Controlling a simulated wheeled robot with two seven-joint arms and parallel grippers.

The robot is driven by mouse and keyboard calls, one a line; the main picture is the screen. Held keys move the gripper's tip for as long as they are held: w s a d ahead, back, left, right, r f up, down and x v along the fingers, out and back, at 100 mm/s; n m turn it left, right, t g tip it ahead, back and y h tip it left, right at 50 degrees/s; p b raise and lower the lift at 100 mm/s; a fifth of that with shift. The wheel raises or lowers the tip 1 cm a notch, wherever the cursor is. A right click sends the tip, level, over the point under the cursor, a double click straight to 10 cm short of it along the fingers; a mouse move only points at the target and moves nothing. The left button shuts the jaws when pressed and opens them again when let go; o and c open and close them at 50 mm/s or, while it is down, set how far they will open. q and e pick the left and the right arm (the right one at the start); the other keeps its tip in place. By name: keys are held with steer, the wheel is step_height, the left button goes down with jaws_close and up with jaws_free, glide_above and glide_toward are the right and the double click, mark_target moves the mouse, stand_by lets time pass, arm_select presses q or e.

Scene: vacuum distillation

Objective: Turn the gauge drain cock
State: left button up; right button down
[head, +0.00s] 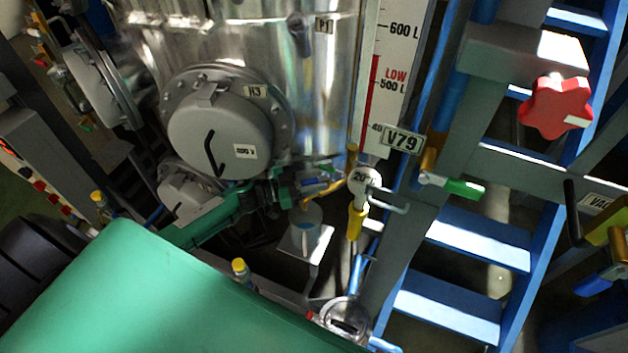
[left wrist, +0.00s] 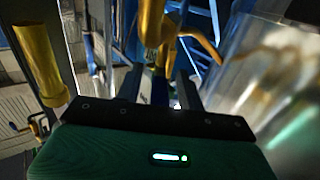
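The level gauge (head: 392,75) has a white and red scale and stands right of the steel vessel. A tag reading V79 (head: 403,140) hangs at its lower end. A small valve with a green lever (head: 465,188) is just below and right of the tag; I cannot tell for sure that it is the gauge drain cock. My left gripper (head: 300,188) is under the vessel, left of the gauge foot and the green lever. In the left wrist view its two fingers (left wrist: 158,85) stand apart, with a yellow pipe (left wrist: 152,28) beyond them. My right gripper is not in view.
The steel vessel (head: 320,80) with a round grey cover (head: 222,140) is behind my left gripper. Blue stairs (head: 470,240) and a red handwheel (head: 555,107) are farther right.

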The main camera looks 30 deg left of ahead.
arm_select(q)
steer(key=b+v, duration=0.2)
steer(key=v, duration=0.5)
steer(key=shift+s+a, duration=0.15)
steer(key=shift+a, duration=0.05)
steer(key=shift+c, duration=0.2)
